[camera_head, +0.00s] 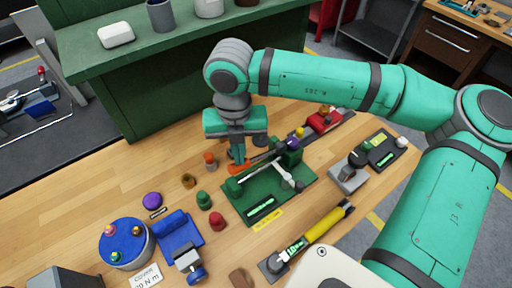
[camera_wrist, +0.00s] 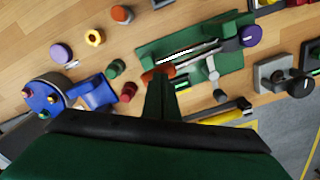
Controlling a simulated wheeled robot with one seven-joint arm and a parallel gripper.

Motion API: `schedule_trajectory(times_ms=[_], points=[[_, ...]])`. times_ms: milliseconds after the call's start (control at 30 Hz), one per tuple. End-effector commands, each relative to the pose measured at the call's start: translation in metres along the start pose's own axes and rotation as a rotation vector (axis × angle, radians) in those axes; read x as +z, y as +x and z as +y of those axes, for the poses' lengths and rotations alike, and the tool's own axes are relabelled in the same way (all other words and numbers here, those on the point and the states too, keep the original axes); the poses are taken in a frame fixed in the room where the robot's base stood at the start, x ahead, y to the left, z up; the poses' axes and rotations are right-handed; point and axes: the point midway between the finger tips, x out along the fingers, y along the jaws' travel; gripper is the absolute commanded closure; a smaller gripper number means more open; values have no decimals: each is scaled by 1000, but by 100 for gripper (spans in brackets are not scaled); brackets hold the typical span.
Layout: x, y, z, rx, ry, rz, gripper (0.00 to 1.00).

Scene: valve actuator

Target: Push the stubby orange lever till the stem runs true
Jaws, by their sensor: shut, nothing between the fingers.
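The valve actuator stands on a green base plate (camera_head: 252,206) on the wooden table. Its stubby orange lever (camera_head: 238,169) is at the plate's left back, with a pale stem (camera_head: 262,162) running from near it toward a green block with a purple knob. My gripper (camera_head: 238,158) is shut and empty, pointing down right at the orange lever. In the wrist view the orange lever (camera_wrist: 160,72) shows just beyond the fingertips (camera_wrist: 160,80); whether they touch cannot be told. The shiny stem (camera_wrist: 186,53) lies to its right there. The gripper partly hides the lever.
A grey-white lever arm (camera_head: 288,176) crosses the plate. Loose green (camera_head: 203,200) and red knobs (camera_head: 217,221) stand to its left, near a blue device (camera_head: 180,239). A yellow-handled tool (camera_head: 322,227) lies in front. A grey block (camera_head: 349,175) is to the right.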

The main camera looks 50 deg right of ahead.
Motion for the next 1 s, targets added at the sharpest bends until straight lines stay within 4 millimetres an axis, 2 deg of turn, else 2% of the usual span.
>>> schedule_trajectory(times_ms=[1000], points=[[-2, 16, 4, 0, -2, 0, 100]])
